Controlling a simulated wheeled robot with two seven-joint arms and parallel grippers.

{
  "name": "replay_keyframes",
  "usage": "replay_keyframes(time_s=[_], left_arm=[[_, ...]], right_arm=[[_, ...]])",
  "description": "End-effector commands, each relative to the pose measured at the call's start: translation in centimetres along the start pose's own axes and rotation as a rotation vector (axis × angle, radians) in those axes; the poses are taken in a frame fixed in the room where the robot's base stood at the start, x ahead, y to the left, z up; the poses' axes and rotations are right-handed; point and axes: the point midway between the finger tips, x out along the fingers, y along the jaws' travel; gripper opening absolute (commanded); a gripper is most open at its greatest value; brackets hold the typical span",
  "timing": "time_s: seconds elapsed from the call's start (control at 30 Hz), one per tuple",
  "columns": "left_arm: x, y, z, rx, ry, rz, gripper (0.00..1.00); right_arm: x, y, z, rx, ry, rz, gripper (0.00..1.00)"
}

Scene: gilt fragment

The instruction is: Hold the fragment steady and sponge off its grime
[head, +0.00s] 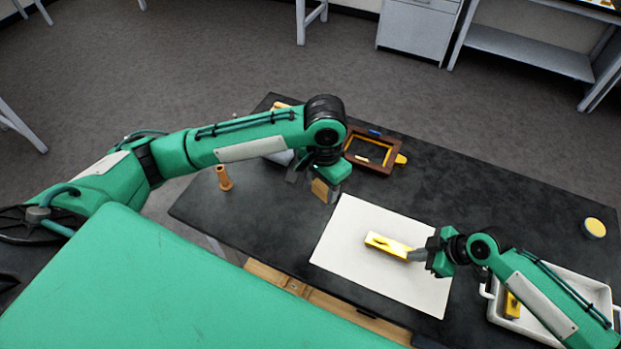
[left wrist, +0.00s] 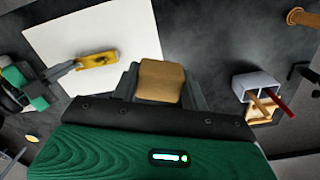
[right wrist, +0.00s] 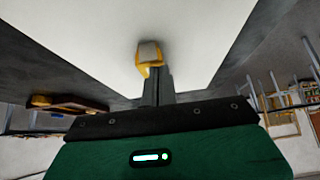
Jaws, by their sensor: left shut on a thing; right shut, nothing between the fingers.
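The gilt fragment (head: 388,246), a yellow bar with a darker patch on top, lies on a white sheet (head: 350,225). It also shows in the left wrist view (left wrist: 97,60) and end-on in the right wrist view (right wrist: 142,67). My left gripper (head: 325,190) is shut on a tan sponge (left wrist: 160,80), held left of the fragment and apart from it. My right gripper (head: 416,255) is shut and empty, its fingertips at the fragment's right end. I cannot tell whether they touch it.
A brown frame (head: 352,153) lies behind the sheet. A white tray (head: 547,341) with a yellow piece (head: 512,305) stands right, partly behind my right arm. A round tub (head: 594,228) is far right. A wooden spool (head: 224,178) and a grey tool holder (left wrist: 252,88) are left.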

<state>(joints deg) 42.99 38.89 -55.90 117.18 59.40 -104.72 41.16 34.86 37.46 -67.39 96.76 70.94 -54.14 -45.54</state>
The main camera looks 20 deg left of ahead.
Motion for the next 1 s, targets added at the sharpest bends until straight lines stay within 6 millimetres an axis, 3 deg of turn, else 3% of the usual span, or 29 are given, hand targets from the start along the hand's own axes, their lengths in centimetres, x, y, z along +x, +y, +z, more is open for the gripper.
replay_keyframes(time_s=[0.3,0.6,0.8,1.0], left_arm=[[4.1,5.1,-3.8,0.542,-0.002,0.007,0.27],[7.2,9.5,-6.2,1.003,-0.003,-0.008,0.27],[8.1,10.9,-6.9,1.156,-0.006,-0.017,0.27],[8.8,11.2,-7.0,1.188,-0.006,-0.018,0.27]], right_arm=[[0.2,-0.2,0.4,0.003,-0.006,-0.005,0.0],[0.2,-0.2,0.4,0.003,-0.006,-0.005,0.0],[0.2,-0.2,0.4,0.003,-0.007,-0.005,0.0],[0.2,-0.2,0.4,0.003,-0.007,-0.005,0.0]])
